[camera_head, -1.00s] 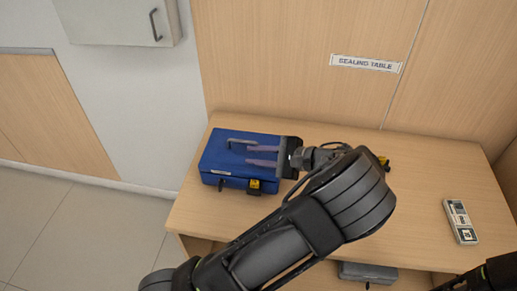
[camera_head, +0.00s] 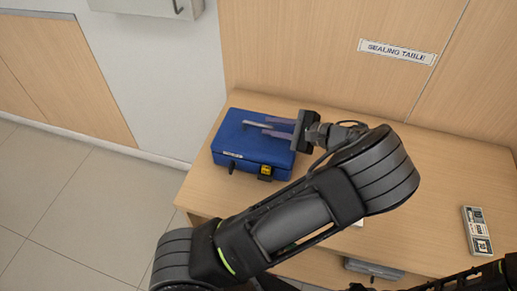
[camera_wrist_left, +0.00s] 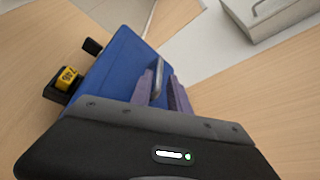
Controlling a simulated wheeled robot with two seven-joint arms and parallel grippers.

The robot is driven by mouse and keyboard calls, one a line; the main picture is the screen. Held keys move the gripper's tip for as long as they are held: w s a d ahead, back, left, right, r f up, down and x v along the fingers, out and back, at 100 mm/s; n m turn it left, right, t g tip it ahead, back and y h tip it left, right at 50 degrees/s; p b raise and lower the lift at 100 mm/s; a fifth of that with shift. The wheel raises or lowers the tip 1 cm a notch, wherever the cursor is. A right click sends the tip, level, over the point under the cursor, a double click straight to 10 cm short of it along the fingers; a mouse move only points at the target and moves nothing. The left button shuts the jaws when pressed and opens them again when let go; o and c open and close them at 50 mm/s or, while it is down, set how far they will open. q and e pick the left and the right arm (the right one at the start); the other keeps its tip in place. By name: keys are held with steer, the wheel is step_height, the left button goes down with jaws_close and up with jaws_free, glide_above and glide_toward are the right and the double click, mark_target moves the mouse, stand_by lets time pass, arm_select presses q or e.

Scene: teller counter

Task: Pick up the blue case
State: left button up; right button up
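The blue case (camera_head: 240,148) lies flat on the left end of the wooden table, with a grey handle (camera_head: 257,125) on its lid. It also fills the upper middle of the left wrist view (camera_wrist_left: 115,68). My left gripper (camera_head: 265,126) is over the lid, coming from the right, with its two purple fingers apart. In the left wrist view the handle (camera_wrist_left: 157,78) shows between the fingers (camera_wrist_left: 160,84), with a gap visible beside it. Whether the fingers touch the handle or lid is hard to tell. My right gripper is out of view.
A yellow-and-black numbered lock (camera_head: 265,173) is on the case's front. A small grey-white device (camera_head: 477,231) lies on the table's right side. A grey box (camera_head: 373,268) sits on the shelf below. The back panel (camera_head: 330,50) rises behind the table (camera_head: 450,180).

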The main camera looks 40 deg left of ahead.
mark_target(261, 125)
arm_select(q)
steer(key=shift+a+f+p, duration=0.1)
steer(key=shift+a+p, duration=0.25)
steer(key=shift+a, duration=0.1)
steer(key=p+x, duration=0.1)
steer(key=x, duration=0.2)
steer(key=shift+a+f, duration=0.15)
steer(key=shift+a, duration=0.1)
steer(key=shift+a+f, duration=0.2)
steer(key=shift+a, duration=0.05)
jaws_close()
stand_by(1.2)
steer(key=shift+r, duration=0.1)
